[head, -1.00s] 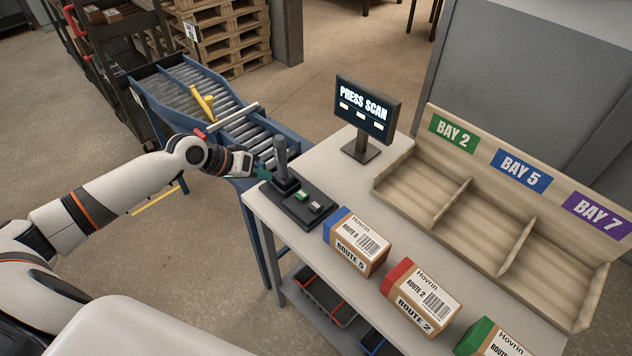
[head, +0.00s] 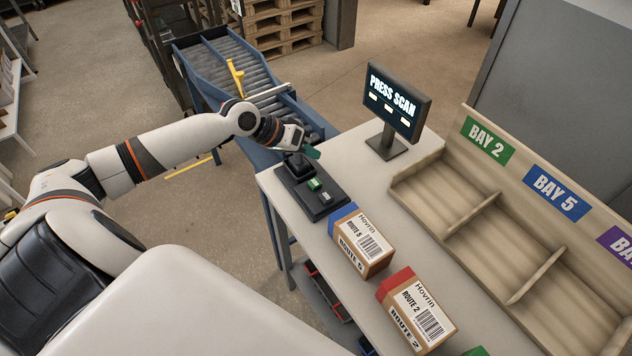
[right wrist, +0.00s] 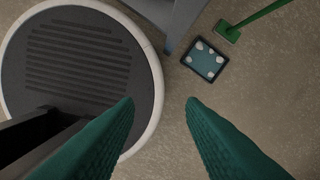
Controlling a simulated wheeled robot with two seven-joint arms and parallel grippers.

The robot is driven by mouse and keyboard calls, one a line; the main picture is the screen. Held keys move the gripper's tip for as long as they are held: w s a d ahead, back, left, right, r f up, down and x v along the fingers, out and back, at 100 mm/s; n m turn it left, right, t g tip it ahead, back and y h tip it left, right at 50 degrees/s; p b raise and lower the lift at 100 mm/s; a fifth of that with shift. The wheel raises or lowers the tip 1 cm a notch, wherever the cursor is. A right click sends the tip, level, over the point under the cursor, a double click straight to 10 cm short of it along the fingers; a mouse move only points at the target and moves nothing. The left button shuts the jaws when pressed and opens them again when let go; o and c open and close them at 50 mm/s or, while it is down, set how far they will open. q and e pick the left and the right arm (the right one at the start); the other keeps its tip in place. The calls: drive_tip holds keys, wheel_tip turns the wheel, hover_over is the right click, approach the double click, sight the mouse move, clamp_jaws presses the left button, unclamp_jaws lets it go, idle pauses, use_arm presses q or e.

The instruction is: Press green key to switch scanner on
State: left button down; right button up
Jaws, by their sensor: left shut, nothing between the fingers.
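The green key (head: 314,184) sits on a black control panel (head: 310,202) at the left end of the table, beside a pale grey key (head: 326,197). A dark square base (head: 297,168) stands at the panel's far end; the post on it is hidden behind my gripper. My left gripper (head: 313,153) is shut and empty, its teal fingertips above the panel's far end, up from the green key and apart from it. The screen (head: 394,100) reads PRESS SCAN. My right gripper (right wrist: 160,103) is open and empty above the floor in the right wrist view.
Cartons for Route 5 (head: 362,244) and Route 2 (head: 417,312) stand right of the panel. A wooden bay rack (head: 520,228) fills the table's back. A roller conveyor (head: 213,62) lies beyond my left arm. A tablet-like object (right wrist: 204,60) lies on the floor.

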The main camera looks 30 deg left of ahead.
use_arm(q)
drive_tip(key=b, duration=0.5)
hover_over(309, 183)
wheel_tip(309, 183, down, 5)
drive_tip(key=shift+w+f, duration=0.1)
wheel_tip(309, 183, down, 2)
drive_tip(key=shift+f+b, duration=0.1)
drive_tip(key=shift+b, duration=0.25)
idle(0.7)
drive_tip(key=shift+f, duration=0.1)
idle(0.5)
drive_tip(key=shift+f, duration=0.4)
drive_tip(key=shift+f, duration=0.55)
idle(0.5)
drive_tip(key=shift+r, duration=0.1)
drive_tip(key=shift+r+p, duration=0.85)
drive_tip(key=shift+r, duration=0.05)
